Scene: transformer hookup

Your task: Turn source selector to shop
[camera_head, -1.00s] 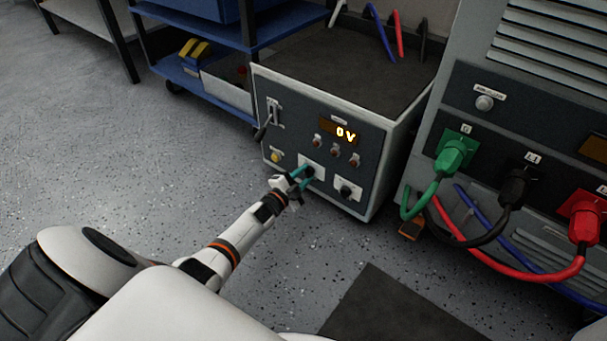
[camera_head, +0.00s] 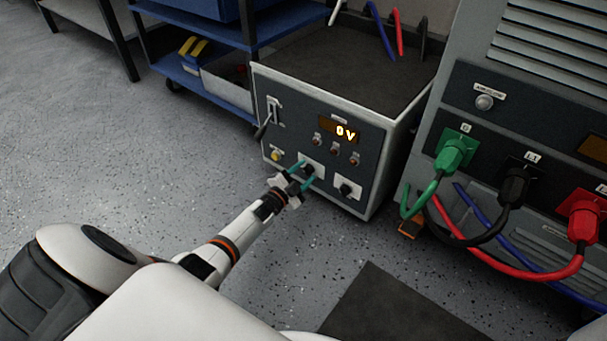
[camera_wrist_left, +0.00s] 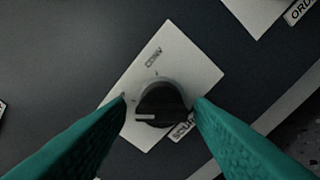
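The selector, a round black knob (camera_wrist_left: 160,104) on a white plate (camera_wrist_left: 188,58), sits low on the front of the grey cabinet (camera_head: 265,88). The head view also shows the knob (camera_head: 309,170). In the left wrist view its white pointer line points left. One plate label seems to read "CONV"; another, below right, is partly hidden by a finger. No "shop" label is readable. My left gripper (camera_head: 302,174) is open. Its teal fingers (camera_wrist_left: 160,99) stand on both sides of the knob, with gaps visible; their depth relative to it is unclear. My right gripper is out of view.
A second knob (camera_head: 345,189) is to the right on the panel. Cables hang from a grey unit (camera_head: 470,85) at right.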

